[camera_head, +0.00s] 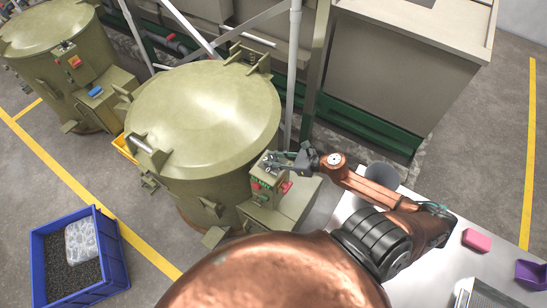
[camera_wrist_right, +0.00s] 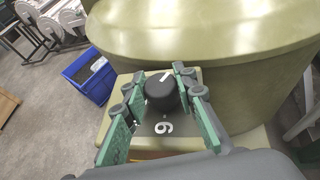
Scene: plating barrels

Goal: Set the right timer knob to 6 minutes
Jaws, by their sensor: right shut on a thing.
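The timer knob (camera_wrist_right: 161,92) is a black round knob with a white pointer mark, on the top of an olive control box (camera_head: 268,183) beside the right barrel. In the wrist view the white mark points to the upper right, and a white 6 (camera_wrist_right: 162,128) is printed below the knob. My right gripper (camera_head: 275,162) is at the top of this box. Its green-padded fingers (camera_wrist_right: 159,80) stand on both sides of the knob and are shut on it. In the head view the gripper largely hides the knob. My left gripper is not in view.
The lidded olive right barrel (camera_head: 205,105) stands close beside the box, with red controls (camera_head: 286,187) on the box's side. Another barrel (camera_head: 45,28) stands at the upper left. A blue crate (camera_head: 107,250) is on the floor. A pale table (camera_head: 420,285) is at the lower right.

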